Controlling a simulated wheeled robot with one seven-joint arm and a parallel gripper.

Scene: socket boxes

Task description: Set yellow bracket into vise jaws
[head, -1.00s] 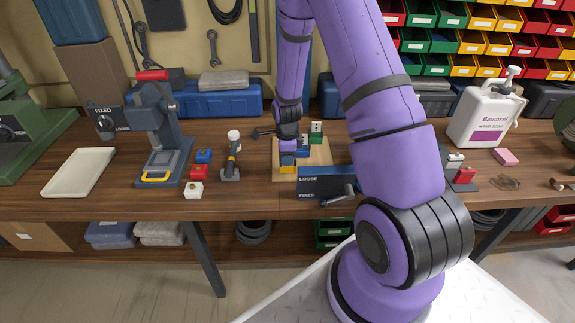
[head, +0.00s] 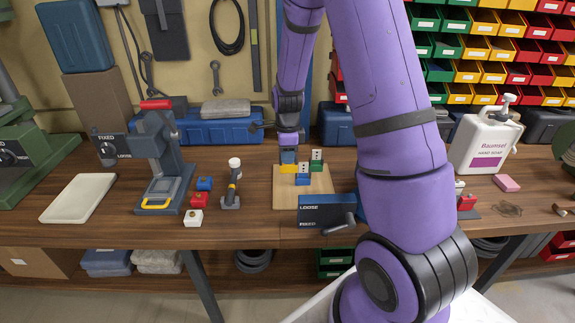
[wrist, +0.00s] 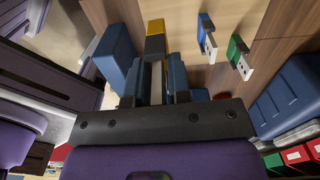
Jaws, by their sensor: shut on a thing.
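The yellow bracket (head: 289,169) is at the left part of the light wooden board in the head view. My gripper (head: 288,157) is directly above it, pointing down, and is shut on it. In the wrist view the bracket's yellow end (wrist: 155,26) shows just beyond the fingertips (wrist: 162,68). I cannot tell whether the bracket touches the board (head: 320,187). The blue vise (head: 326,209), marked LOOSE and FIXED, stands in front of the board with its dark handle (head: 340,222). My arm covers its right side, and its jaw opening is not clear.
A blue bracket (head: 303,172) and a green bracket (head: 316,162) stand on the board, right of my gripper. A black-and-white tool (head: 232,185), coloured blocks (head: 199,200) and a press (head: 160,160) stand to the left. A soap bottle (head: 485,140) stands right.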

